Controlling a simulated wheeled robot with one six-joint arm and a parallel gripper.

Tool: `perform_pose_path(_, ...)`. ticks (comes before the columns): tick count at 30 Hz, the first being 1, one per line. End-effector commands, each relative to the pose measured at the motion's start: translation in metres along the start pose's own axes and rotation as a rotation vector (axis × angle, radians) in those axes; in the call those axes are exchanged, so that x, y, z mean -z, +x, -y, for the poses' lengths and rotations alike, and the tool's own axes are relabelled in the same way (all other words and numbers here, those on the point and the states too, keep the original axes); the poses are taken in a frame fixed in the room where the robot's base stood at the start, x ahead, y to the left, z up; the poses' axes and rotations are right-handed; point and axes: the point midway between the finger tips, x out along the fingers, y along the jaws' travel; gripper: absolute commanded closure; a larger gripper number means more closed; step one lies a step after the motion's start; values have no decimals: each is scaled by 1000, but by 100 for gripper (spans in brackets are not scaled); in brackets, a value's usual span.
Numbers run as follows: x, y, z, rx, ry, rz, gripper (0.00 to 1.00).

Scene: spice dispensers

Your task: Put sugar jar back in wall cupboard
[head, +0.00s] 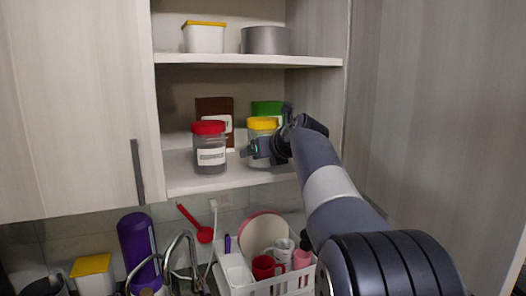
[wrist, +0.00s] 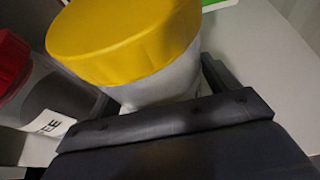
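A clear jar with a yellow lid (head: 262,124) stands on or just above the lower shelf of the wall cupboard (head: 242,178); I take it as the sugar jar, but its label is hidden. My gripper (head: 264,150) reaches in from the right, with its fingers on either side of the jar's body below the lid. In the wrist view the yellow lid (wrist: 125,38) fills the top, and the pale body shows between the fingers (wrist: 158,98). Whether the fingers press on the jar, and whether its base touches the shelf, is hidden.
A red-lidded jar (head: 209,148), labelled coffee, stands close to the left. Brown (head: 214,108) and green (head: 267,108) packs stand behind. The upper shelf (head: 245,60) lies above my gripper. Below are a dish rack (head: 268,287), a tap and a purple bottle (head: 138,245).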

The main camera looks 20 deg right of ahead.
Motion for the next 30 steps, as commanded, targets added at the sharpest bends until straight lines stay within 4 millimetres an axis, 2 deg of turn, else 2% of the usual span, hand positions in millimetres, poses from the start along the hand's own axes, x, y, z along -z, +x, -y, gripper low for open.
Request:
perform_pose_path(4,0,0,0,0,0,0,6)
perform_pose_path(14,-3,-4,0,1,-1,2,6)
perform_pose_path(17,-2,-17,0,2,-1,3,6)
perform_pose_path(24,-2,-69,1,4,-1,4,6)
perform_pose_path(30,-3,-105,1,2,-1,3,6)
